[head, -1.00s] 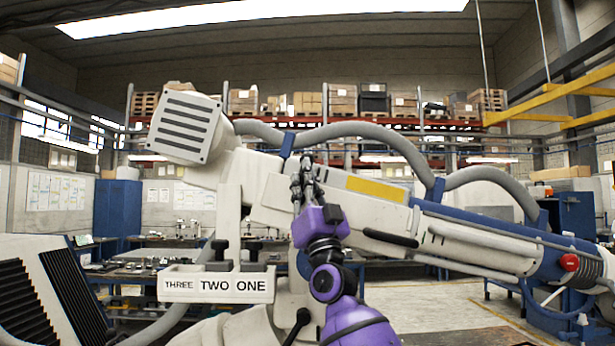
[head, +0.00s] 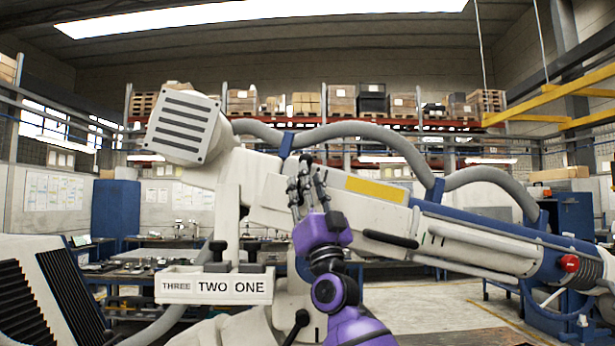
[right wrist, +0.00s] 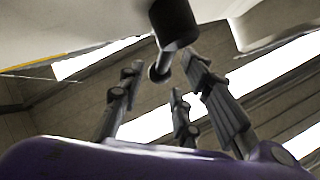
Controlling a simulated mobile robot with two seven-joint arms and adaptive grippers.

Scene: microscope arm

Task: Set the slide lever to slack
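The white microscope arm (head: 262,192) spans the middle of the head view. My right gripper (head: 306,182) is in front of it, purple with dark fingers pointing up. Its fingers are spread and hold nothing that I can see. In the right wrist view a black cylindrical knob (right wrist: 175,24) with a thin rod below it hangs beyond and above the open fingers (right wrist: 172,95), apparently apart from them. I cannot tell whether this knob is the slide lever. No marking reading "slack" is legible. My left gripper is out of view.
A white label holder (head: 217,286) reads THREE, TWO, ONE, with black knobs (head: 219,247) above it. A long black handle (head: 390,239) lies on the arm's right side. Another black lever (head: 301,318) stands low beside my right arm. Grey hoses (head: 365,130) loop over the top.

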